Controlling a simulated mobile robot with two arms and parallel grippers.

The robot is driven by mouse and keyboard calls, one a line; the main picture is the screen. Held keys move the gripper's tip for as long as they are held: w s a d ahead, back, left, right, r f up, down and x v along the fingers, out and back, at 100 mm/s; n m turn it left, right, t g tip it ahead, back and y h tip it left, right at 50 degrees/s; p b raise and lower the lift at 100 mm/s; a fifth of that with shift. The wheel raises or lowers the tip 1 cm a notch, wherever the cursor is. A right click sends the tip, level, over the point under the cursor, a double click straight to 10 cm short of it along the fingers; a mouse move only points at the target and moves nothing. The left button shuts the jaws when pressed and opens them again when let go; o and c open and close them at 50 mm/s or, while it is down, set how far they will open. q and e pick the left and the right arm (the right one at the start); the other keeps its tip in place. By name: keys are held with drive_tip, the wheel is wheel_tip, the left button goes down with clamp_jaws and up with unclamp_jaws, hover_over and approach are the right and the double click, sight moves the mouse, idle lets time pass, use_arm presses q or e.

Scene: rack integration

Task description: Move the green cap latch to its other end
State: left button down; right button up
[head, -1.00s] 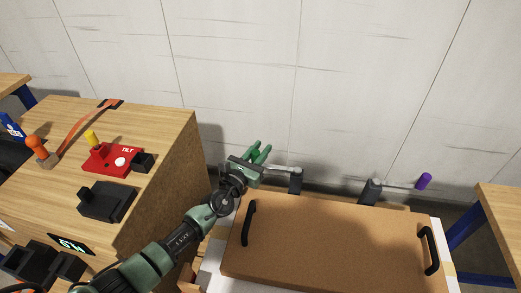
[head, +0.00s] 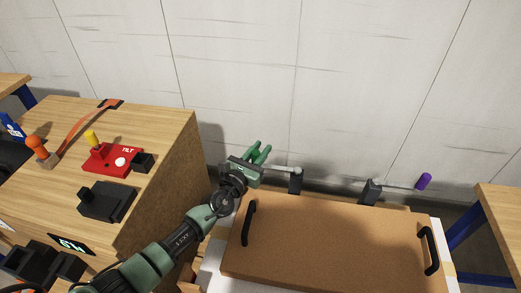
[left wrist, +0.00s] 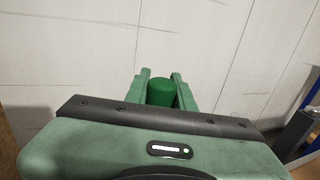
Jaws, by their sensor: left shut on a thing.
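The green cap latch shows as a dark green cap (left wrist: 161,92) in the left wrist view, between the two fingers of my left gripper (left wrist: 160,80). In the head view my left gripper (head: 259,153) is shut on the cap, at the left end of a thin metal lever (head: 280,169). The lever runs right to a dark post (head: 296,182) behind the brown board. The cap is mostly hidden by the fingers in the head view. My right gripper is not in view.
A brown board (head: 330,240) with two black handles lies in front of the posts. A second post (head: 370,191) carries a lever with a purple cap (head: 424,181). A wooden bench (head: 165,130) with a red tilt control (head: 112,160) stands left. A wall is behind.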

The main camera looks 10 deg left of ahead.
sight(256, 158)
use_arm(q)
drive_tip(key=shift+s+a+f+n+t+y+p, duration=0.1)
drive_tip(key=shift+s+n+t+y+p, duration=0.2)
drive_tip(key=shift+s+n+y+p, duration=0.85)
drive_tip(key=shift+s+m+p, duration=0.4)
drive_tip(key=shift+m, duration=0.05)
drive_tip(key=c, duration=1.2)
unclamp_jaws()
drive_tip(key=shift+c, duration=0.2)
drive_tip(key=shift+o, duration=0.3)
drive_tip(key=shift+a, duration=0.15)
drive_tip(key=shift+r, duration=0.4)
wheel_tip(256, 158, up, 19)
drive_tip(key=p, duration=1.5)
drive_tip(key=shift+r, duration=0.15)
